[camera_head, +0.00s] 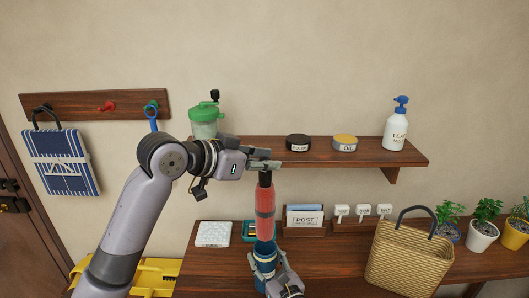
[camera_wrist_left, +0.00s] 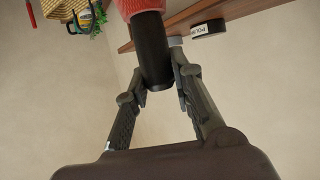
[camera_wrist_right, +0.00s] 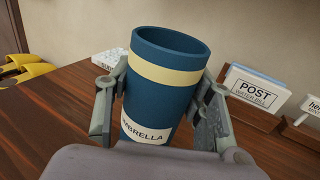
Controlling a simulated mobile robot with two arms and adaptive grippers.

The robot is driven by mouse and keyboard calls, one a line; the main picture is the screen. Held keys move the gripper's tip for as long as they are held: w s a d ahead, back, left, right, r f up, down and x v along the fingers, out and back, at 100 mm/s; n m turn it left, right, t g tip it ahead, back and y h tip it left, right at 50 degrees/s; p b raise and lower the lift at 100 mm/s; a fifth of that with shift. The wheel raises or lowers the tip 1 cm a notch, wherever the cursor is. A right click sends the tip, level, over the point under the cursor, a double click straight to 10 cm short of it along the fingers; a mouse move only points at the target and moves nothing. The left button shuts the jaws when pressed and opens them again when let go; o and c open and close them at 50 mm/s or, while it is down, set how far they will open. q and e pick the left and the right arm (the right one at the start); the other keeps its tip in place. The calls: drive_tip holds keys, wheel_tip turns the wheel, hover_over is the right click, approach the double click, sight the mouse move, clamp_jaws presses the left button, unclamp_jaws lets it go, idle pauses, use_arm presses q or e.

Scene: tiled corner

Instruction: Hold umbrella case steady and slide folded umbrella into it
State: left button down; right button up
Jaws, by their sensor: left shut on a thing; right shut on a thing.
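The folded red umbrella (camera_head: 265,209) hangs upright with its black handle (camera_head: 265,179) up. My left gripper (camera_head: 264,166) is shut on that handle, which also shows between its fingers in the left wrist view (camera_wrist_left: 153,55). The blue umbrella case (camera_head: 264,253), with a cream band and a white label, stands upright below it. My right gripper (camera_head: 272,277) is shut around the case, with a finger on each side in the right wrist view. There the case (camera_wrist_right: 160,98) has an open mouth with no umbrella visible in it. The umbrella's lower end overlaps the case mouth in the head view.
A wooden shelf (camera_head: 400,154) with two round tins and a white bottle (camera_head: 396,128) lies behind the left gripper. On the bench (camera_head: 340,262) are a post holder (camera_head: 304,218), small white hooks, a woven basket (camera_head: 408,258) and a white box (camera_head: 213,234).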

sight(258, 225)
use_arm(q)
drive_tip(key=shift+f, duration=1.4)
drive_tip(key=shift+f, duration=7.45)
